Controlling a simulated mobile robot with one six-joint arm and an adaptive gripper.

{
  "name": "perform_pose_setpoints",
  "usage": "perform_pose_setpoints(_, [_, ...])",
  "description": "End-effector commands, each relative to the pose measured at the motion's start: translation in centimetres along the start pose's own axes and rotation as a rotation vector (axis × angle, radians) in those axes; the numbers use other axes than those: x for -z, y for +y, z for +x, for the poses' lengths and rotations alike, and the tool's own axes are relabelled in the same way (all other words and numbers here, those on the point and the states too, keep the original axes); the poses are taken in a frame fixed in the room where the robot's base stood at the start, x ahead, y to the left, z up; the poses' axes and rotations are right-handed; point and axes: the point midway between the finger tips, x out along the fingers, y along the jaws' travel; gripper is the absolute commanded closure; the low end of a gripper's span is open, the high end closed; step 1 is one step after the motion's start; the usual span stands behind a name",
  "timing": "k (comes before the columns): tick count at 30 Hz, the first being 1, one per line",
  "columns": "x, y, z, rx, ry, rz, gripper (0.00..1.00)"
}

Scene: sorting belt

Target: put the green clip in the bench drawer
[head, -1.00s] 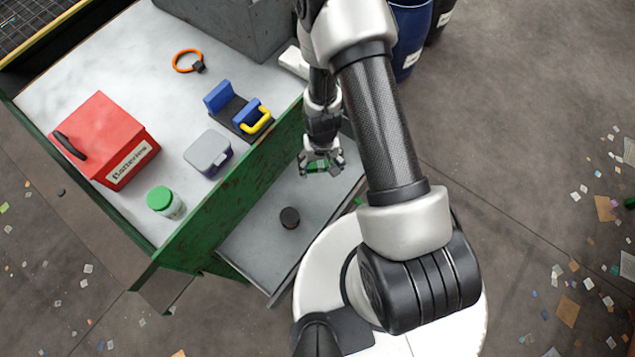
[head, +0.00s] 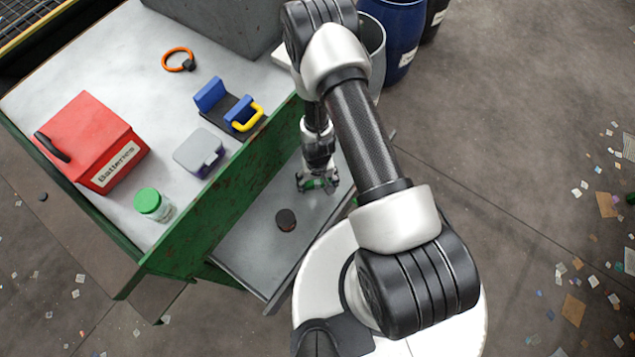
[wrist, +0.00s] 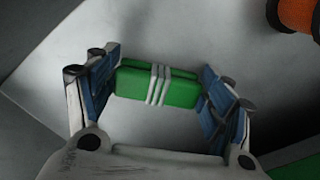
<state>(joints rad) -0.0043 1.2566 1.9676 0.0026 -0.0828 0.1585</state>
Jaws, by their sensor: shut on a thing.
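The green clip (wrist: 183,92), with pale bands around its middle, is held between the blue finger pads of my gripper (wrist: 160,88) in the wrist view. In the head view my gripper (head: 317,186) is inside the outline of the open bench drawer (head: 252,240), with a bit of green between its fingers. The drawer's grey floor lies below the clip. I cannot tell whether the clip touches it. The drawer sticks out from the green bench on its right side.
A dark round object (head: 286,219) lies in the drawer, left of my gripper; an orange-sided round thing (wrist: 297,12) shows at the wrist view's corner. On the bench top are a red battery box (head: 88,140), a green-lidded jar (head: 153,205) and a grey-lidded box (head: 199,152).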

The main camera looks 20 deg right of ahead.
Motion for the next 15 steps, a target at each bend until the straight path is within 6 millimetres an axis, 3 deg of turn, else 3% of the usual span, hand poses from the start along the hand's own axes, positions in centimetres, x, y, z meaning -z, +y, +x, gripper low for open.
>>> perform_pose_setpoints(5, [-0.02,0.0,0.34,0.0,0.0,0.0,0.44])
perform_pose_setpoints(6, [-0.02,0.0,0.32,0.0,0.0,0.0,0.25])
perform_pose_setpoints(15, [-0.01,0.0,0.22,0.0,0.0,0.0,0.06])
